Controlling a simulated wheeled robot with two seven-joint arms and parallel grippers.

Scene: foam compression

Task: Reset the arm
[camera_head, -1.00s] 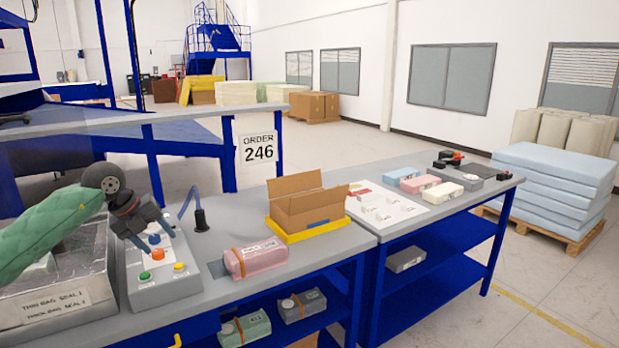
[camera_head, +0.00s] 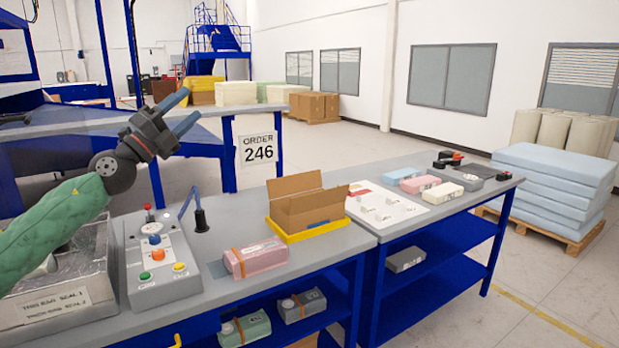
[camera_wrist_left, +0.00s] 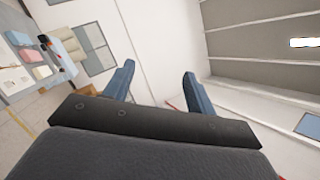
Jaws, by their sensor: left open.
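My left arm, in a green sleeve, comes in from the left in the head view. Its gripper (camera_head: 181,110) is raised above the control box (camera_head: 162,262), pointing up and to the right, open and empty. In the left wrist view the two blue fingers (camera_wrist_left: 158,85) stand apart with nothing between them, and the wall and ceiling show beyond. The control box has a red-tipped lever and blue, red, green and yellow buttons, all uncovered. My right gripper is not in view.
A pink wrapped block (camera_head: 255,258) and an open cardboard box in a yellow tray (camera_head: 317,229) stand on the near bench. A blue frame table (camera_head: 100,121) stands behind. The air right of the gripper is free.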

